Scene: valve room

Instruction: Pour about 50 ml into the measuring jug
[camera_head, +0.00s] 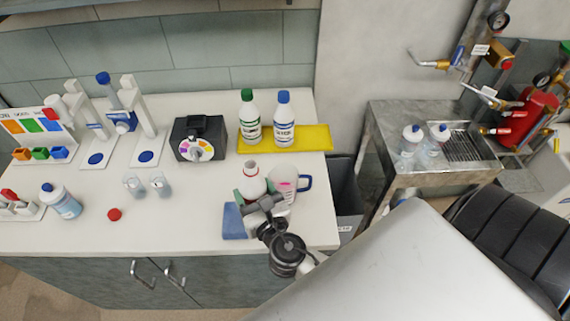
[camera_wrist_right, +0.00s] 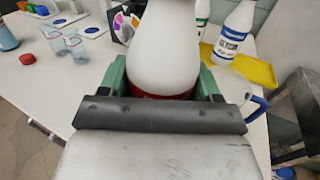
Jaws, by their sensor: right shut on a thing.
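My right gripper (camera_head: 257,199) is shut on a white bottle (camera_head: 252,177) with a dark red band low on its side. The bottle looks about upright and its mouth shows no cap. In the right wrist view the white bottle (camera_wrist_right: 163,45) stands between the green finger pads. The measuring jug (camera_head: 284,181), clear with pink marks and a blue handle, is just right of the bottle, partly hidden by my gripper. Its blue handle (camera_wrist_right: 258,106) also shows in the right wrist view. I cannot tell the liquid level in the jug. My left gripper is not in view.
A blue pad (camera_head: 234,222) lies by my gripper. A yellow tray (camera_head: 316,138) with two capped bottles is behind. A red cap (camera_head: 114,214), two small beakers (camera_head: 160,184) and a dial device (camera_head: 198,140) are left. The counter's right edge is close to the jug.

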